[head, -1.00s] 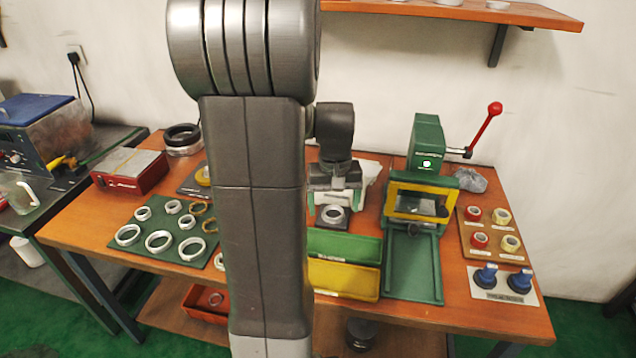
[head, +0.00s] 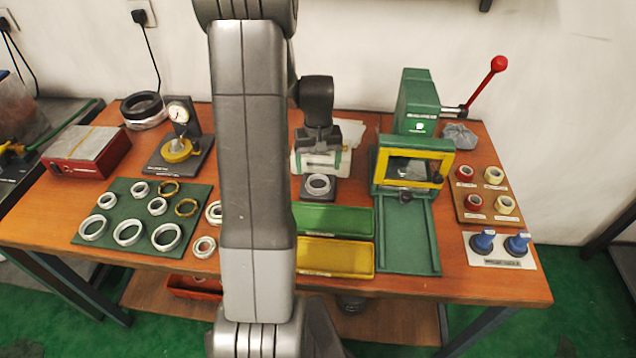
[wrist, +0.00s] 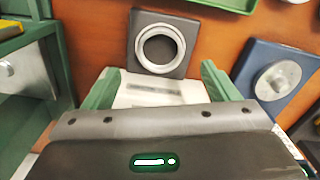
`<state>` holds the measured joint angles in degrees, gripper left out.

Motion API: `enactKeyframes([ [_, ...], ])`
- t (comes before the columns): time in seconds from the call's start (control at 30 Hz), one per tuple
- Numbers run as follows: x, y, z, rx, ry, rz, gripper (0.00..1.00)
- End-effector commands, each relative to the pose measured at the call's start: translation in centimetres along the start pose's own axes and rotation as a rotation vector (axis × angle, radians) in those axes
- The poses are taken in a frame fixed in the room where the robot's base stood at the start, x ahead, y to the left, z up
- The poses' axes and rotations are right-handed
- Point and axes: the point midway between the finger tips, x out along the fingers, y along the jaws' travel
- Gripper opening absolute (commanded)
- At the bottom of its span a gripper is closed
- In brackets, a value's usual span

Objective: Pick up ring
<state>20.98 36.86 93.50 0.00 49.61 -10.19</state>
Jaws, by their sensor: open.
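A silver ring (head: 318,192) lies on a small dark grey square plate (head: 309,198) in the middle of the table. In the wrist view the ring (wrist: 139,50) lies flat on the plate (wrist: 142,20), just beyond my fingertips. My gripper (head: 320,160) is above the table, just behind the ring in the head view. In the wrist view its two green fingers (wrist: 160,82) are wide apart, with a white sheet showing between them and no ring. More silver and brass-coloured rings lie on a dark green mat (head: 120,206) at the left. My arm hides part of the table.
A green tray (head: 335,218) and a yellow tray (head: 335,258) lie in front of the plate. A green press (head: 415,105) with a red-knobbed lever stands to the right. A dial gauge stand (head: 190,150) and a red box (head: 88,155) are at the left.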

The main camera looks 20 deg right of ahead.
Motion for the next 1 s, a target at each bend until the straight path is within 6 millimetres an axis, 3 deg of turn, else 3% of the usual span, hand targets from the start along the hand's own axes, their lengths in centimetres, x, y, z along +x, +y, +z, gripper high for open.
enactKeyframes([
  [0.4, 4.8, -0.1, 0.3, 0.000, -0.003, -0.001, 0.81],
  [0.7, 5.3, -0.1, 0.2, 0.000, 0.000, 0.000, 0.81],
  [0.73, 5.3, 0.0, 0.2, 0.000, 0.000, 0.000, 0.79],
  [0.97, 5.3, 0.0, 0.2, 0.000, 0.000, 0.000, 0.34],
  [1.0, 5.3, 0.0, 0.2, 0.000, 0.000, 0.000, 0.33],
])
